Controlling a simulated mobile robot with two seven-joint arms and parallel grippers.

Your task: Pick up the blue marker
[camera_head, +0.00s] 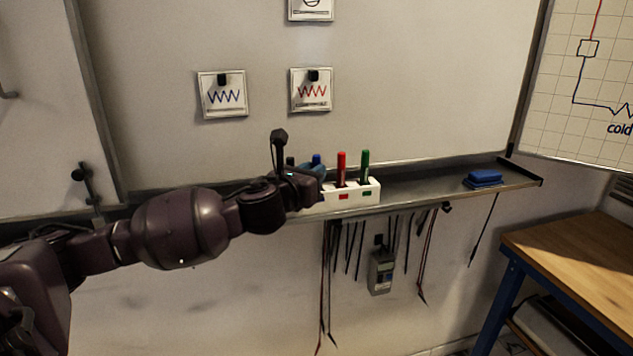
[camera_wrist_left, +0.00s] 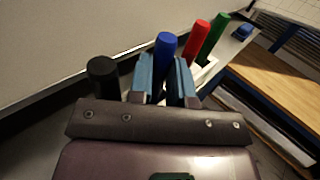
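The blue marker (camera_wrist_left: 164,48) stands upright with its cap up. In the head view only its blue top (camera_head: 316,159) shows, behind my left gripper. My left gripper (camera_wrist_left: 165,80) has its two blue-grey fingers on either side of the marker, close against it, with no clear gap. In the head view the gripper (camera_head: 312,172) is at the left part of the white marker holder (camera_head: 362,192), hiding that end. The marker's lower part is hidden, and its top is not visibly above its neighbours. My right gripper is in neither view.
A red marker (camera_head: 342,168) and a green marker (camera_head: 365,163) stand right of the blue one, a black marker (camera_wrist_left: 102,78) left of it. The holder is on a metal tray (camera_head: 425,185) below the whiteboard. A blue eraser (camera_head: 484,178) lies farther right, with free tray between.

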